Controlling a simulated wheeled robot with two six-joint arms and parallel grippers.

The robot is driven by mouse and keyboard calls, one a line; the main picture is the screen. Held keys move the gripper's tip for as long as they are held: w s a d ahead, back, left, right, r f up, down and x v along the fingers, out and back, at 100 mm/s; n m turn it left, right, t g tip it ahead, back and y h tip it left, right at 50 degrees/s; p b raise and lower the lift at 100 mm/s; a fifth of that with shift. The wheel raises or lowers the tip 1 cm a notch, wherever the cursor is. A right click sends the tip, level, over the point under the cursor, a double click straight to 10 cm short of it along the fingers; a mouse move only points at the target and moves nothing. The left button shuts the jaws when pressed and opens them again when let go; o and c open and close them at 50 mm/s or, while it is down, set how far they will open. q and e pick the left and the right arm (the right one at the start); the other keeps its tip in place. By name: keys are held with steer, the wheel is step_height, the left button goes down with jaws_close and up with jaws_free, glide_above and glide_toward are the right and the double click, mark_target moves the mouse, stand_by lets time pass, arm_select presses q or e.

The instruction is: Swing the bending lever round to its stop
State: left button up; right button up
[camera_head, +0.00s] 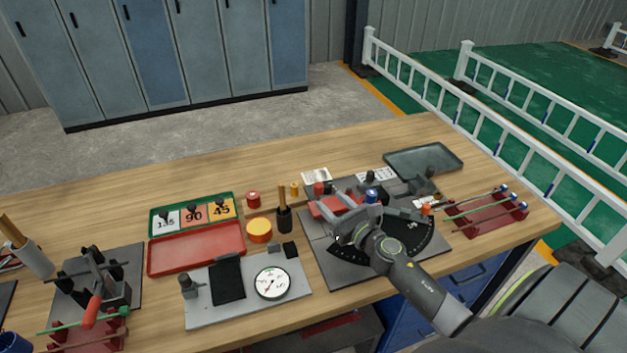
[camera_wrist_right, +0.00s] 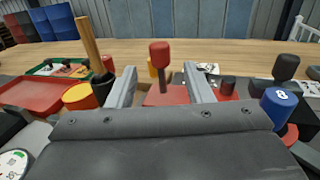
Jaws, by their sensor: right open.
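The bending lever is a red arm (camera_head: 345,203) on the bender at the right of the bench. Its upright red grip (camera_head: 318,188) stands on a dark stem. My right gripper (camera_head: 325,207) is open above the bender and reaches toward the grip. In the right wrist view, the red grip (camera_wrist_right: 160,53) rises between the two grey fingers (camera_wrist_right: 160,85), apart from both. I cannot tell whether it stands between the fingertips or just beyond them. A dark angle scale (camera_head: 410,238) lies on the bender's plate, partly hidden by my right arm. My left gripper is not in view.
A blue knob numbered 8 (camera_wrist_right: 279,103) stands close to the right of my gripper. A dark cup with a wooden handle (camera_head: 284,215) and a yellow-and-red tin (camera_head: 259,231) stand to the left. A grey tray (camera_head: 423,158) and a red rebar rack (camera_head: 487,212) lie beyond and right.

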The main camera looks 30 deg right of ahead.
mark_target(315, 185)
steer(key=w, duration=0.8)
steer(key=shift+w+a, duration=0.1)
steer(key=shift+a, duration=0.05)
steer(key=shift+w, duration=0.2)
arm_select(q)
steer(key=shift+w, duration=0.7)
arm_select(e)
steer(key=shift+w, duration=0.15)
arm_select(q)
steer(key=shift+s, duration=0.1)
arm_select(e)
jaws_close()
